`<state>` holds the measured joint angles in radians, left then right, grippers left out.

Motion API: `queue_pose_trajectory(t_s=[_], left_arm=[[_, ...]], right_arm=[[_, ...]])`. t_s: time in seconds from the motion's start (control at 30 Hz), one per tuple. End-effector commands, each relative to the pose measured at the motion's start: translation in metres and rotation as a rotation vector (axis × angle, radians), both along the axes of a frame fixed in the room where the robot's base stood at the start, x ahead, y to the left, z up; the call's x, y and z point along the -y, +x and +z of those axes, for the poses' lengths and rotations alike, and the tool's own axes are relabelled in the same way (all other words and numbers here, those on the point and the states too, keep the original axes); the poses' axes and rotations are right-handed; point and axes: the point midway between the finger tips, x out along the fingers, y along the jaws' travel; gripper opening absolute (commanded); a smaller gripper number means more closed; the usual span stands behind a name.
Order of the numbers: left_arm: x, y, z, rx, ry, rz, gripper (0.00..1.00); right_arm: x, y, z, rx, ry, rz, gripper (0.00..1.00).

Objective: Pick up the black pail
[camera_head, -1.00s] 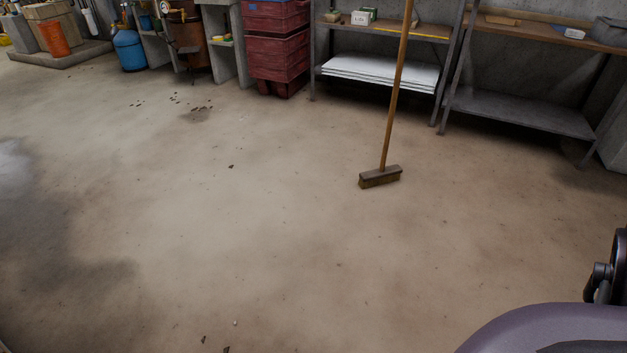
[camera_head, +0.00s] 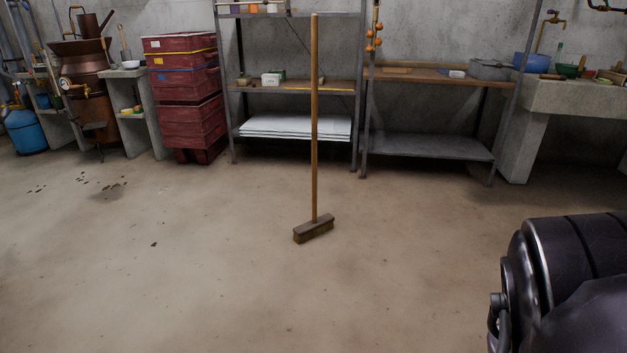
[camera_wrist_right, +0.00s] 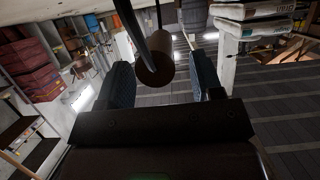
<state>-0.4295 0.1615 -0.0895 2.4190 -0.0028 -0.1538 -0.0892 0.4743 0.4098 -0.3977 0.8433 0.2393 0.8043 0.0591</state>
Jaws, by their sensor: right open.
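I cannot make out a black pail in either view. My right gripper (camera_wrist_right: 159,70) shows in the right wrist view with its two dark pads apart. A dark rod with a brownish round end (camera_wrist_right: 154,62) shows between the pads in that view. I cannot tell what it is or how far off it lies, and nothing is seen gripped. In the head view, a dark part of my own arm fills the lower right. My left gripper is not in view.
A push broom (camera_head: 313,229) stands upright on open concrete floor (camera_head: 200,280). Behind it are stacked red crates (camera_head: 187,100), a metal shelf (camera_head: 290,87), a workbench (camera_head: 430,147) and a concrete sink (camera_head: 570,95). A copper still (camera_head: 85,75) and blue gas bottle (camera_head: 24,132) stand at left.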

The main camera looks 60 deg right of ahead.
Motion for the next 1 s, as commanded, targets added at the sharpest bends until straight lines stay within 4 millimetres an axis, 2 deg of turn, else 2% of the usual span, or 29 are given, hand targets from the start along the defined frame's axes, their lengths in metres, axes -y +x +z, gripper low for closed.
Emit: queue_pose_trajectory(t_s=[0.2, 0.43, 0.83, 1.0], left_arm=[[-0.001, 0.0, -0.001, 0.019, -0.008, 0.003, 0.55], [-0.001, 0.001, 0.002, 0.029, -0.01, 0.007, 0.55], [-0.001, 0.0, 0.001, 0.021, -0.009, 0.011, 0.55], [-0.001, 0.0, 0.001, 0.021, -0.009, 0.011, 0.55]], right_arm=[[-0.007, 0.015, -0.007, -0.002, -0.001, 0.001, 0.6], [-0.007, 0.017, -0.007, -0.001, -0.001, 0.0, 0.6], [-0.007, 0.017, -0.006, -0.001, 0.0, 0.0, 0.01], [-0.007, 0.017, -0.007, -0.001, -0.001, -0.001, 0.0]])
